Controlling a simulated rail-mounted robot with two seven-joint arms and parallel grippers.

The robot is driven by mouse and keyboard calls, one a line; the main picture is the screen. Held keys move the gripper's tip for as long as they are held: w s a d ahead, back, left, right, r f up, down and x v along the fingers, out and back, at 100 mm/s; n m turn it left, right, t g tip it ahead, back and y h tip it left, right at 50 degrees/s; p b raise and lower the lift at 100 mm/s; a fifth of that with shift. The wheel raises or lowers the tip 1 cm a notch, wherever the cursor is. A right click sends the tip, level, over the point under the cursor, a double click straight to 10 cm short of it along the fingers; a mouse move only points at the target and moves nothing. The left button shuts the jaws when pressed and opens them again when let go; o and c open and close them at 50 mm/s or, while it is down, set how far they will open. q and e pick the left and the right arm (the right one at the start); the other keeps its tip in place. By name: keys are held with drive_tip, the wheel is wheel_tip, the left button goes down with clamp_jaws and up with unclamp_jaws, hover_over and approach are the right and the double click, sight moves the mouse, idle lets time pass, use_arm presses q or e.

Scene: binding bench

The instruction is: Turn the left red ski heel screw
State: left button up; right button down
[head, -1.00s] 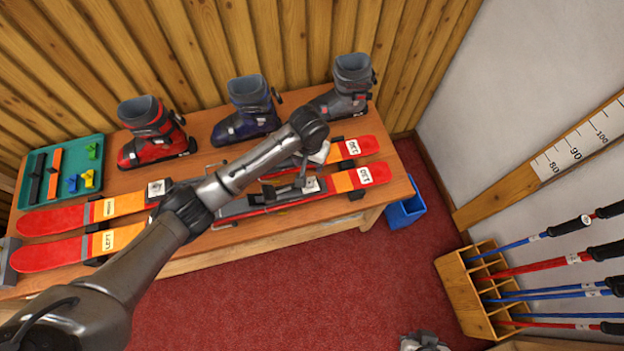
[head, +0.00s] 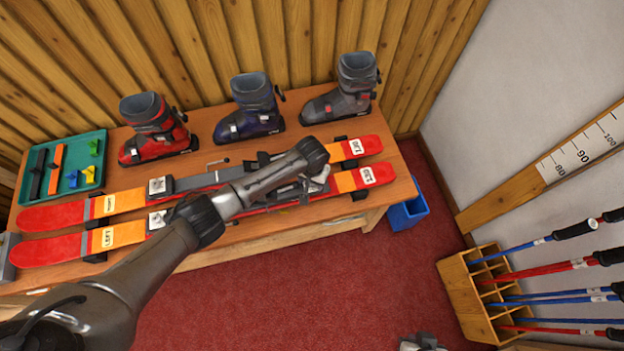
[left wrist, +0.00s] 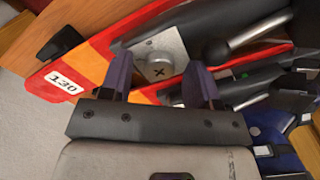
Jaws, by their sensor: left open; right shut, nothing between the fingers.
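The left red ski (head: 62,250), marked LEFT, lies on the bench in front of the right ski (head: 60,215). In the left wrist view, its heel screw (left wrist: 158,68) shows a dark cross on a round grey head, set in a pale plate near the 130 label. My left gripper (left wrist: 161,76) is open, with one purple finger on each side of the screw in that view. Whether it touches is unclear. In the head view, my left gripper (head: 318,182) is partly hidden by its arm over the left ski's heel. My right gripper (head: 422,342) is shut and empty at the bottom edge.
Red (head: 155,130), blue (head: 250,105) and grey (head: 345,90) boots stand behind the skis. A green tray (head: 100,141) of tools is at the left. A blue bin (head: 406,214) and a pole rack (head: 462,292) stand right. Red floor ahead is clear.

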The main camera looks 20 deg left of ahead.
use_arm(q)
drive_tip(key=shift+c, duration=1.3)
drive_tip(key=c, duration=0.7)
drive_tip(key=shift+o, duration=0.2)
drive_tip(key=shift+r+n+p, duration=0.15)
drive_tip(key=shift+n+p, duration=0.35)
drive_tip(key=shift+p, duration=0.3)
drive_tip(key=n+p, duration=0.3)
drive_tip(key=shift+d, duration=0.1)
drive_tip(key=n+p, duration=0.3)
drive_tip(key=n, duration=0.1)
drive_tip(key=shift+n, duration=0.3)
drive_tip(key=shift+n+p, duration=0.55)
drive_tip(key=shift+n, duration=0.85)
drive_tip(key=shift+f+n, duration=0.2)
drive_tip(key=shift+n, duration=0.2)
